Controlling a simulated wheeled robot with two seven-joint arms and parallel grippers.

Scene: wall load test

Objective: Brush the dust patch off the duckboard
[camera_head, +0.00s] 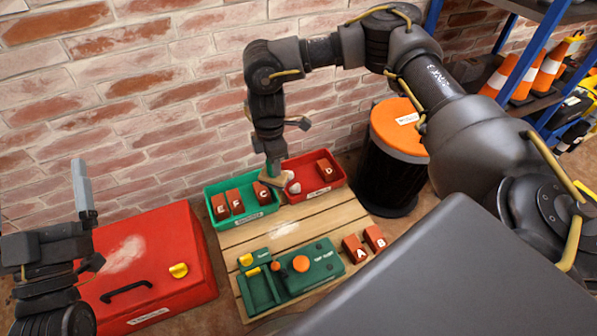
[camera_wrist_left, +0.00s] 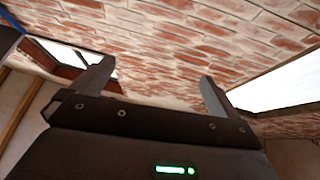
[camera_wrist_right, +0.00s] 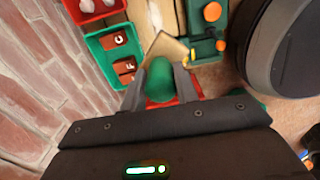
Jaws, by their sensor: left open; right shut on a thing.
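The duckboard (camera_head: 328,216) is a pale slatted wooden board in the middle of the head view. A whitish dust patch (camera_head: 285,229) lies on its slats, between the bins and the green device. My right gripper (camera_head: 272,168) points down over the green bin's right side. It is shut on a brush, whose rounded green handle (camera_wrist_right: 159,80) and flat tan head (camera_wrist_right: 166,47) show in the right wrist view. The gripper partly hides the brush in the head view. My left gripper (camera_head: 83,188) is open and empty, fingers up, by the red case.
A green bin (camera_head: 243,221) and a red bin (camera_head: 322,188) hold lettered blocks at the duckboard's back. A green device (camera_head: 310,270) sits at the front, blocks A and B (camera_head: 364,245) at right. The red case (camera_head: 190,275) also has a pale patch. A black drum (camera_head: 392,178) stands behind.

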